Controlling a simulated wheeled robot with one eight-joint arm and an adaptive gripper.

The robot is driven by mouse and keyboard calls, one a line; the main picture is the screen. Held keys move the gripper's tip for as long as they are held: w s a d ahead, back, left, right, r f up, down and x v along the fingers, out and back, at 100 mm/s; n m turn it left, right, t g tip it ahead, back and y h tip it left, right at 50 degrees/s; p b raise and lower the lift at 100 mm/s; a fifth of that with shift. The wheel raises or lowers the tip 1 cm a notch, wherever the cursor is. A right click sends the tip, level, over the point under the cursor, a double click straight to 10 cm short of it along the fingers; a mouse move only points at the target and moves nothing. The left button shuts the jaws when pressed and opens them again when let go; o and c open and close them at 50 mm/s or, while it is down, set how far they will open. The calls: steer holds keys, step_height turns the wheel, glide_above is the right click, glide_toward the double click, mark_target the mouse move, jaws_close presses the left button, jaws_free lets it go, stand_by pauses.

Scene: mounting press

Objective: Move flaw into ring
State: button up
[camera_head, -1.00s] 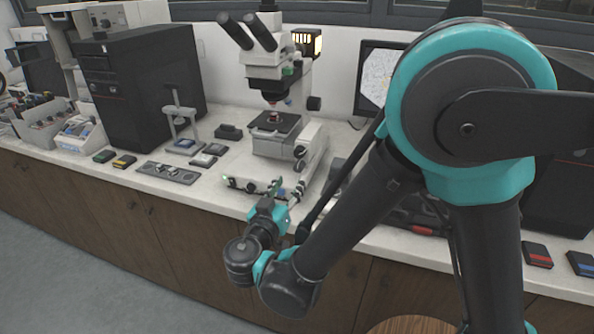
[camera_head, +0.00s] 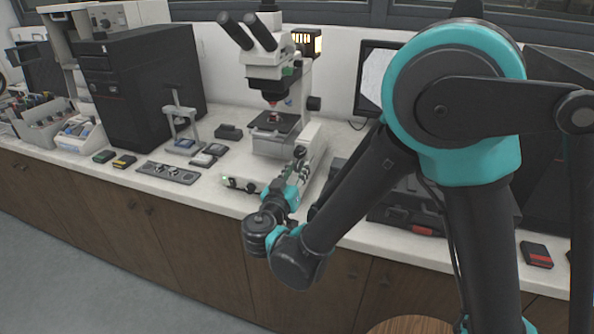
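The microscope (camera_head: 277,63) stands on the counter with a small sample (camera_head: 274,117) on its dark stage (camera_head: 273,127). Dark knobs (camera_head: 300,152) sit at the stage's lower right. My gripper (camera_head: 297,166) is small in view, just below these knobs; I cannot tell whether it touches them or whether its fingers are open or shut. The monitor (camera_head: 368,88) behind is mostly covered by my arm. Only a pale strip of its screen shows, and neither a flaw nor a ring can be made out.
A low control box (camera_head: 240,184) with small knobs sits at the counter's front edge, left of my gripper. Left are a black computer tower (camera_head: 139,83), a grey stand (camera_head: 180,118) and a flat panel (camera_head: 168,172). A red-marked block (camera_head: 536,255) lies at right.

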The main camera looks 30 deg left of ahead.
jaws_close()
steer(key=shift+n, duration=2)
steer(key=o, duration=0.5)
jaws_free()
steer(key=s+d, duration=0.1)
steer(key=s, duration=1.1)
steer(key=shift+d, duration=0.25)
